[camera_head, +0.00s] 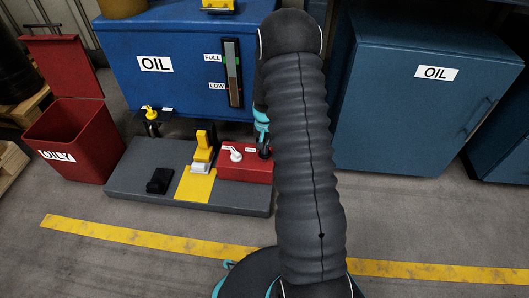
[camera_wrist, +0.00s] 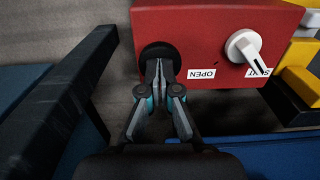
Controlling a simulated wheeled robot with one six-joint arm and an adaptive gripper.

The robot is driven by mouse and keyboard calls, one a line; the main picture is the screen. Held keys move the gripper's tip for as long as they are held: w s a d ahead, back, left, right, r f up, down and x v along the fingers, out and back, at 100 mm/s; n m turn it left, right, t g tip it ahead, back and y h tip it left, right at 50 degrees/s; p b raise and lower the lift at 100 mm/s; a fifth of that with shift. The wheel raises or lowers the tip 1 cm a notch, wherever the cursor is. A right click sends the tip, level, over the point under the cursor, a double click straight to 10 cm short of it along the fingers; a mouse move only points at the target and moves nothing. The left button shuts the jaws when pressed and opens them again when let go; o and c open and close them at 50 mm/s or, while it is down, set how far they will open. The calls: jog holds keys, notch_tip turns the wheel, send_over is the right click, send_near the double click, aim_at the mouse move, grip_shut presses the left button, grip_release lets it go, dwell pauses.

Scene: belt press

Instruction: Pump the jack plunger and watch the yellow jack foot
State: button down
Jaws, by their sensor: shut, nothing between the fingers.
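The red jack body (camera_head: 243,175) sits at the right end of a grey base plate. In the wrist view, a round black plunger head (camera_wrist: 157,49) shows on the red body (camera_wrist: 205,25). My gripper (camera_wrist: 158,66) is shut and empty, its tips over the plunger head; I cannot tell if they touch. In the head view my gripper (camera_head: 264,150) is partly hidden by my arm. The yellow jack foot (camera_head: 203,143) stands left of the red body, over a yellow stripe. A white valve knob (camera_wrist: 244,47) points toward a partly covered label, away from "OPEN".
A blue oil tank (camera_head: 180,60) with a level gauge (camera_head: 232,75) stands behind. A red oily bin (camera_head: 75,135) is at left, a blue oil cabinet (camera_head: 420,110) at right. A small black block (camera_head: 159,181) lies on the base plate (camera_head: 135,185). The floor in front is clear.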

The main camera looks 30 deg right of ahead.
jog(key=shift+f, duration=1.15)
jog(key=shift+r, duration=0.2)
jog(key=shift+r+p, duration=2.25)
jog(key=shift+r, duration=1.35)
